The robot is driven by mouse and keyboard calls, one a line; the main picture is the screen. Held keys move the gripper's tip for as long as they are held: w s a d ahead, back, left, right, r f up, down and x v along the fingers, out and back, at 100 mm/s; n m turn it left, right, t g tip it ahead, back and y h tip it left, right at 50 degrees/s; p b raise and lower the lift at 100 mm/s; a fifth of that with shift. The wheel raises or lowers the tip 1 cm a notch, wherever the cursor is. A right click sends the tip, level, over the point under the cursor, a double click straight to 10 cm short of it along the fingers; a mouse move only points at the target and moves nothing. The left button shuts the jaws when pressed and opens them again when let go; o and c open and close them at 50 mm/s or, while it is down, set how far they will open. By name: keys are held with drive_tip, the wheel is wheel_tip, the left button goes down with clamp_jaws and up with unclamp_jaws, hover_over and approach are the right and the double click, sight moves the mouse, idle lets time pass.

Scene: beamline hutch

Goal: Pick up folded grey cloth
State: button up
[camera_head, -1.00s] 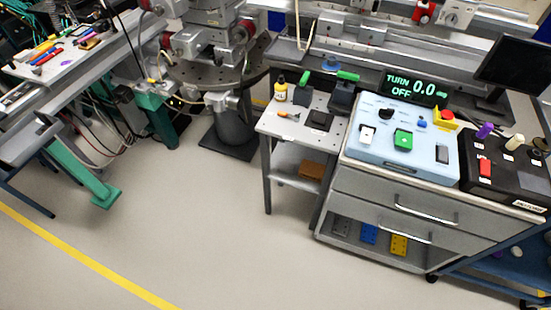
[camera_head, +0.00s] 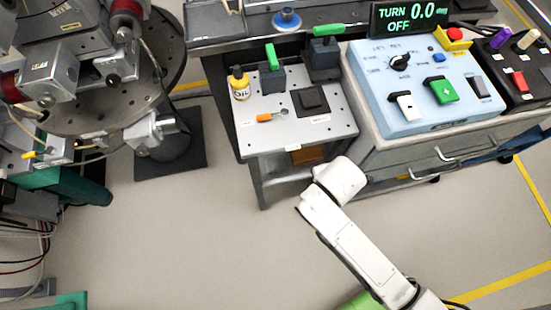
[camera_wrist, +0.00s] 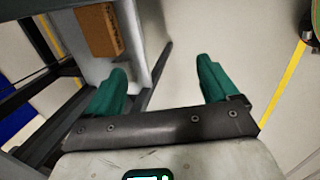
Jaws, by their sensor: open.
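I cannot make out a folded grey cloth with certainty. A flat dark grey square (camera_head: 311,98) lies on the small table's light top in the head view; I cannot tell whether it is cloth. My gripper (camera_wrist: 165,70) shows in the wrist view with its two green fingers wide apart and nothing between them. It is low beside the small table, near the lower shelf, with floor below. In the head view my white arm reaches up to the table's front, and the gripper itself is hidden.
A blue control panel (camera_head: 405,115) stands to the right. The floor (camera_head: 200,240) in front is clear.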

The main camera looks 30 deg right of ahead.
sight(275, 164)
drive_tip(key=w+a+f+n+t+b, duration=0.1)
drive_tip(key=w+a+f+n+b, duration=0.25)
drive_tip(key=f+n, duration=0.45)
drive_tip(key=w+a+f+n+t+b, duration=0.1)
drive_tip(key=w+a+f+n+b, duration=0.2)
drive_tip(key=f+n, duration=0.45)
drive_tip(key=shift+n, duration=0.95)
drive_tip(key=w, duration=0.2)
drive_tip(key=w+b, duration=0.1)
drive_tip(key=w, duration=0.1)
drive_tip(key=w+d+r, duration=0.1)
drive_tip(key=w, duration=0.1)
drive_tip(key=shift+r, duration=0.1)
drive_tip(key=shift+w+d+f+b, duration=0.15)
drive_tip(key=shift+w+d+b, duration=0.15)
drive_tip(key=shift+w, duration=0.5)
drive_tip(key=shift+w+d+f+b, duration=0.25)
drive_tip(key=shift+w+b, duration=0.15)
drive_tip(key=shift+w, duration=0.35)
drive_tip(key=shift+w+d+f+b, duration=0.1)
drive_tip(key=shift+w+d+b, duration=0.2)
drive_tip(key=shift+w, duration=0.5)
drive_tip(key=shift+a, duration=0.1)
drive_tip(key=shift+c, duration=0.4)
drive_tip(key=c, duration=0.7)
